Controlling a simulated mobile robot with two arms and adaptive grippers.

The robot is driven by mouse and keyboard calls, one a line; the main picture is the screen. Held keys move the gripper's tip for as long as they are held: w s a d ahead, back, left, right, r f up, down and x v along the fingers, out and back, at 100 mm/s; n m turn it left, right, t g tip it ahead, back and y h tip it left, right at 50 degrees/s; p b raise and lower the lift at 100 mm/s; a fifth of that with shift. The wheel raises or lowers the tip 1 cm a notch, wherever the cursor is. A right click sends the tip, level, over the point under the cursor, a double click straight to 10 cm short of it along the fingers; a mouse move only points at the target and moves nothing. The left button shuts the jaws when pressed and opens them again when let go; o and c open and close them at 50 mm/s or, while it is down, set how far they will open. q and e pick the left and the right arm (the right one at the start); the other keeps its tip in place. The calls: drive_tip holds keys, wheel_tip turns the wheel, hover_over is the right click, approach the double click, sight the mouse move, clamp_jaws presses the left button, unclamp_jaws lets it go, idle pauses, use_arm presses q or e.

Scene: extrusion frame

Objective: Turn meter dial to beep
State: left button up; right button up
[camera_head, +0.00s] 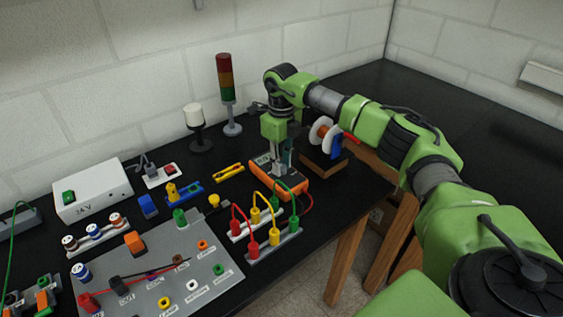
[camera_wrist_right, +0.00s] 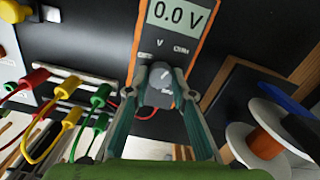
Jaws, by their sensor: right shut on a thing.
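The orange meter (camera_head: 293,187) lies on the black bench near its front edge. In the right wrist view the meter (camera_wrist_right: 202,57) shows its display (camera_wrist_right: 180,12) reading "0.0 V", with the grey dial (camera_wrist_right: 160,85) below it. The dial carries a light pointer mark. My right gripper (camera_wrist_right: 160,92) is shut on the dial, one finger on each side. In the head view my right gripper (camera_head: 279,172) points down onto the meter and hides the dial. My left gripper is not in view.
Racks of red, yellow and green plug leads (camera_head: 273,243) stand left of the meter. A wire spool (camera_head: 323,131) stands to its right, by a wooden-edged block. A signal tower (camera_head: 227,90) stands behind. A grey panel (camera_head: 150,262) lies front left.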

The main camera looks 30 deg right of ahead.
drive_tip(key=m, duration=0.4)
drive_tip(key=shift+m+p, duration=0.3)
drive_tip(key=m, duration=0.4)
drive_tip(key=shift+r+m+p, duration=0.1)
drive_tip(key=shift+m+p, duration=0.2)
drive_tip(key=shift+p, duration=0.05)
drive_tip(key=m+p, duration=0.1)
drive_tip(key=m, duration=0.3)
drive_tip(key=shift+m, duration=0.3)
drive_tip(key=m+p, duration=0.1)
drive_tip(key=m, duration=0.3)
drive_tip(key=shift+m, duration=0.4)
drive_tip(key=o, duration=1.1)
drive_tip(key=shift+o, duration=0.2)
